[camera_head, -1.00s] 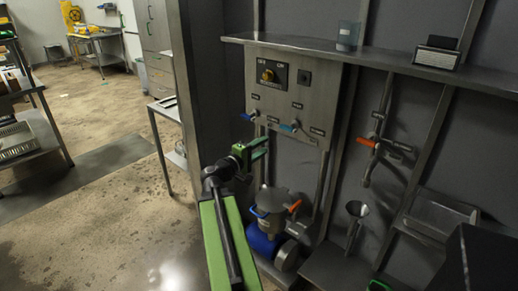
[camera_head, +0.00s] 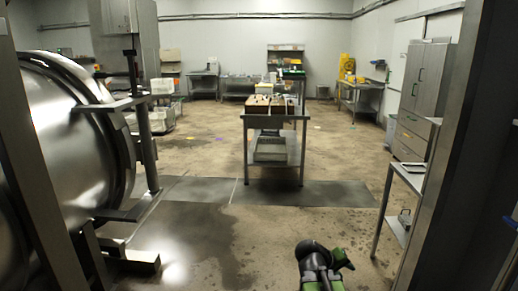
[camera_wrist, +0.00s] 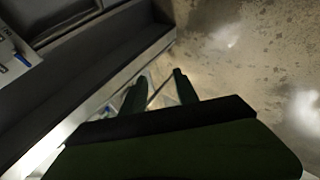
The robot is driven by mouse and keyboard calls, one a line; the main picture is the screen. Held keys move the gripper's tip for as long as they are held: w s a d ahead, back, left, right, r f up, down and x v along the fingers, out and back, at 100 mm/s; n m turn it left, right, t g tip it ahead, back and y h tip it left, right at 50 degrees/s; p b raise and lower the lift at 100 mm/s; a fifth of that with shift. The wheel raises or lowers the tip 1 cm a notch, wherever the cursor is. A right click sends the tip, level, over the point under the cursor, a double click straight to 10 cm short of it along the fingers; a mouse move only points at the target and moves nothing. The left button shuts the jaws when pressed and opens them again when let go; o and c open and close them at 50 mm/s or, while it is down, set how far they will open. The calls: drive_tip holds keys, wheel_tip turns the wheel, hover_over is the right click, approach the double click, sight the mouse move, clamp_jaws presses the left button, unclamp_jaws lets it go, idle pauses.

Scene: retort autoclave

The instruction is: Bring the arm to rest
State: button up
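My gripper (camera_head: 338,258), green and black, shows at the bottom of the head view, right of the middle, above the wet concrete floor. My dark arm link runs down from it out of the picture. In the wrist view the two dark green fingers of my gripper (camera_wrist: 158,88) stand apart with a gap between them. I see nothing held between them. The fingers touch nothing that I can see.
A large steel autoclave vessel (camera_head: 75,150) stands at the left. A steel table (camera_head: 275,117) with boxes stands mid-room. A side table (camera_head: 408,180) and cabinet (camera_head: 420,95) are at the right, beside a dark post (camera_head: 455,150). Open floor (camera_head: 270,235) lies ahead.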

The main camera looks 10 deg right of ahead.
drive_tip(key=s+a+f+g+y, duration=0.1)
drive_tip(key=s+a+f+y, duration=0.15)
drive_tip(key=a, duration=0.45)
drive_tip(key=s+a+f+g+y, duration=0.1)
drive_tip(key=a+f+y, duration=0.15)
drive_tip(key=a, duration=0.45)
drive_tip(key=s+a+f+g+y, duration=0.1)
drive_tip(key=s+a+f+y, duration=0.1)
drive_tip(key=a+y, duration=0.3)
wheel_tip(320, 180, up, 12)
drive_tip(key=a+h+p, duration=0.1)
drive_tip(key=a+p, duration=0.1)
drive_tip(key=p, duration=1)
drive_tip(key=shift+s+g, duration=0.3)
drive_tip(key=shift+s, duration=0.1)
drive_tip(key=shift+o, duration=0.4)
